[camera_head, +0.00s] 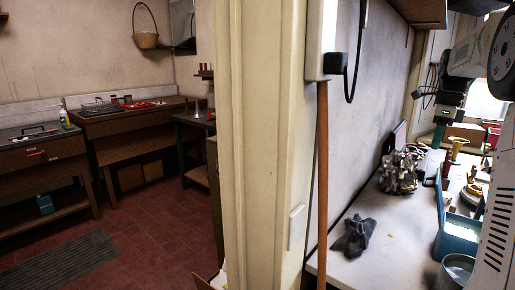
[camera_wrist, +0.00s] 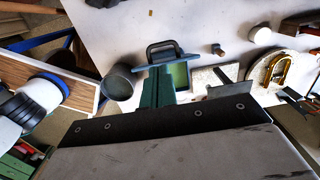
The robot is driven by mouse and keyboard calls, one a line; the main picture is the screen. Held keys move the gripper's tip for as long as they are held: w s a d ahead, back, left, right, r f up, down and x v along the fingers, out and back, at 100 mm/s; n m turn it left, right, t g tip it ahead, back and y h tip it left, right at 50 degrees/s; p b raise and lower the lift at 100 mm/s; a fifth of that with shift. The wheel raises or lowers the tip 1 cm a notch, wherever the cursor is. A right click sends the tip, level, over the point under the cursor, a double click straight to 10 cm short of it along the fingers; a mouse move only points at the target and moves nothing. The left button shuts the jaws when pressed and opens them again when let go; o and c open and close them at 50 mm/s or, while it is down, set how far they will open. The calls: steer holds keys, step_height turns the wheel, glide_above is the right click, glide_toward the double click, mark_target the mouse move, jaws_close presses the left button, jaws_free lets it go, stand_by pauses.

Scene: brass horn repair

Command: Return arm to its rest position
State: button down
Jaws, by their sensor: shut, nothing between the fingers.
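My arm comes in from the upper right of the head view, with my gripper (camera_head: 438,137) pointing down above the white workbench (camera_head: 345,215). Its green fingers are closed together with nothing held between them. In the wrist view my gripper (camera_wrist: 156,80) shows as green fingers beyond a dark plate. Their tips overlap the picture of a blue open box (camera_wrist: 182,60). I cannot tell the height of the fingers above the bench.
On the bench are a dark crumpled cloth (camera_head: 355,236), a cluster of metal parts (camera_head: 398,172), a grey pot (camera_head: 456,272) and a brass horn piece (camera_head: 457,147). A door frame (camera_head: 262,140) divides the view. Red-tiled floor (camera_head: 150,215) lies open at left.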

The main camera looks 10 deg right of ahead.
steer(key=s+a+f+n, duration=0.3)
steer(key=s+a+n, duration=0.6)
steer(key=a, duration=0.4)
steer(key=s+a+f+n, duration=0.3)
steer(key=s+a+n, duration=0.6)
steer(key=a, duration=0.4)
steer(key=s+a+f+n, duration=0.4)
steer(key=s+a+n, duration=0.4)
steer(key=a, duration=0.6)
steer(key=n, duration=0.2)
steer(key=shift+s+n+t, duration=0.3)
steer(key=shift+s+t, duration=0.1)
